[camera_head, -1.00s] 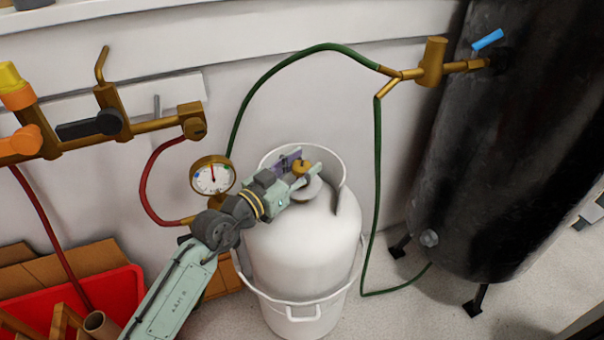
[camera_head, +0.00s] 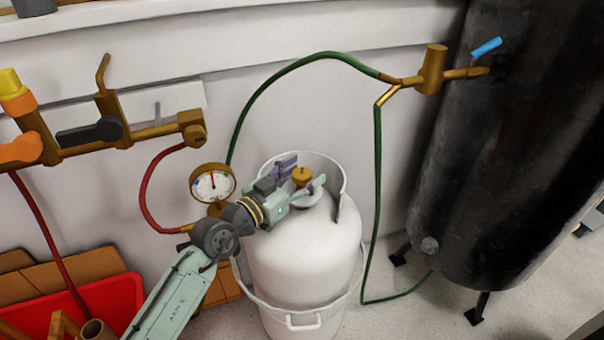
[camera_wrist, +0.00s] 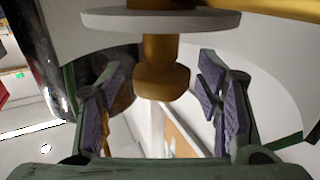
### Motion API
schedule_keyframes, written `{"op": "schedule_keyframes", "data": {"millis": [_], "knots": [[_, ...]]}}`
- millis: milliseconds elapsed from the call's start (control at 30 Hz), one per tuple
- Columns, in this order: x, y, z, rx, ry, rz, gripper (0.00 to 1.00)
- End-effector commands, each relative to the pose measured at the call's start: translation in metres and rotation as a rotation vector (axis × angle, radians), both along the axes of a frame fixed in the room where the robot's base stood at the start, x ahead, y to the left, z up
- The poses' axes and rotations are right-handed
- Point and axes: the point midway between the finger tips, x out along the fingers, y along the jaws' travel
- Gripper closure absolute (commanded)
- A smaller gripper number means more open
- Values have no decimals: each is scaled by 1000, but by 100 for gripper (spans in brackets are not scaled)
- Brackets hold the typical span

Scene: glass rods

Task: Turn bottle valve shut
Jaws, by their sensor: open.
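The white gas bottle (camera_head: 305,255) stands upright on the floor inside its collar and base ring. Its brass valve knob (camera_head: 301,174) sits on top, inside the collar. My gripper (camera_head: 303,174) reaches in from the lower left, with its fingers spread on either side of the knob. In the wrist view, the brass knob (camera_wrist: 162,82) hangs upside down in the picture below a pale disc (camera_wrist: 160,20). My gripper (camera_wrist: 165,100) is open there, its purple pads left and right of the knob with visible gaps on both sides.
A pressure gauge (camera_head: 212,183) is close to my wrist on the left. A green hose (camera_head: 376,180) runs to the right of the bottle. A large black tank (camera_head: 490,150) stands further right. A red bin (camera_head: 120,297) lies at lower left.

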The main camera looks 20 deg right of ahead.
Motion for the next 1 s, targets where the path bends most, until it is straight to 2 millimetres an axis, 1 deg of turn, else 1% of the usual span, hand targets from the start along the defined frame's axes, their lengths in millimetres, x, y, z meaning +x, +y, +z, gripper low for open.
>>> {"op": "schedule_keyframes", "data": {"millis": [67, 167, 267, 500, 633, 800, 1000], "knots": [[0, 0, 1, 0, -1, 0, 41], [0, 0, 9, 0, -2, -1, 41], [-1, -1, 25, 1, -5, -2, 41], [-1, -1, 72, 3, -4, -2, 41], [0, 0, 90, 3, -3, 0, 41], [0, 0, 99, 1, 0, 0, 41], [0, 0, 100, 0, 0, 0, 41]]}}
